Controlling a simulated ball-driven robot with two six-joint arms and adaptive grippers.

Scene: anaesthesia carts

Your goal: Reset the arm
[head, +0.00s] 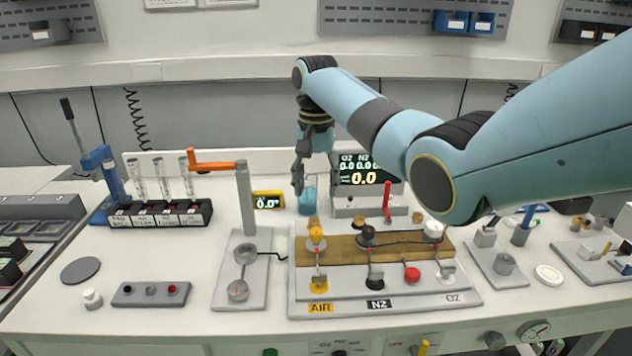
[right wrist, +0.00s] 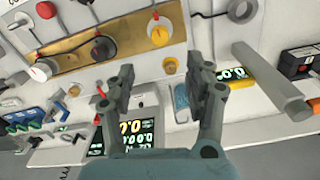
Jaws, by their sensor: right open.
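My right arm (head: 400,130) comes in from the right in the head view and bends down over the middle of the bench. Its gripper (head: 316,182) points down, open and empty, above a small blue cylinder (head: 307,200). In the right wrist view the two fingers (right wrist: 165,88) stand apart with nothing between them. The blue cylinder (right wrist: 181,97) shows beside one finger in that view. Whether the fingers touch anything cannot be told, but they look clear. My left gripper is not in view.
The gas panel (head: 385,305) with AIR, N2 and O2 labels stands in front of the gripper. A lit display (head: 366,172) stands behind it. A grey post with an orange lever (head: 215,166) rises to the left. Bare bench shows at the front left (head: 135,270).

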